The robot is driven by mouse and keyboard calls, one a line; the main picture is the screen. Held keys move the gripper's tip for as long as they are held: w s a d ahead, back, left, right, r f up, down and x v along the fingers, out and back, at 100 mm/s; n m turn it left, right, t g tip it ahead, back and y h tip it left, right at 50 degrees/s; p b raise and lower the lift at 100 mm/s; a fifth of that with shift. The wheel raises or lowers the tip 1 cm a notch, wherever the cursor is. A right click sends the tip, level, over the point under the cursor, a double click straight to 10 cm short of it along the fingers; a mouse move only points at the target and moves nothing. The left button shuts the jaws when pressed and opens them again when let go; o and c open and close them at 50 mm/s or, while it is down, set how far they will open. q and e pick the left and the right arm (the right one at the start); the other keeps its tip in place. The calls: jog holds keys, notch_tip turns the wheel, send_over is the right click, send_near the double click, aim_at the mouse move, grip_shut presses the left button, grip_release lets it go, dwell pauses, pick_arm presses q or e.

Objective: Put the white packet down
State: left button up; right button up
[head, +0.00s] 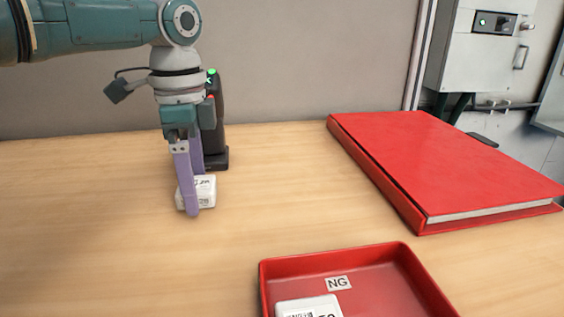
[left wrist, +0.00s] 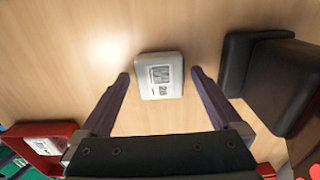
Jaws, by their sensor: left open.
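The white packet (head: 207,190) rests on the wooden table in front of the black scanner stand. It has black print on it. It also shows in the left wrist view (left wrist: 160,76), flat on the table. My left gripper (head: 190,212) points down at the packet, with its purple fingers on either side. In the left wrist view the fingers (left wrist: 160,75) stand apart, with a gap between each finger and the packet. In the head view one finger covers part of the packet. My right gripper is not in view.
A red tray (head: 400,270) marked NG stands at the front with another white packet (head: 308,307) in it. A large red binder (head: 450,165) lies at the right. The black scanner (head: 217,135) stands close behind my left gripper. The table at the left is clear.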

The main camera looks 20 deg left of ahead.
pick_arm(q)
notch_tip(320, 180, up, 12)
jog(key=p, duration=0.1)
jog(key=shift+r, duration=0.2)
dwell(0.4)
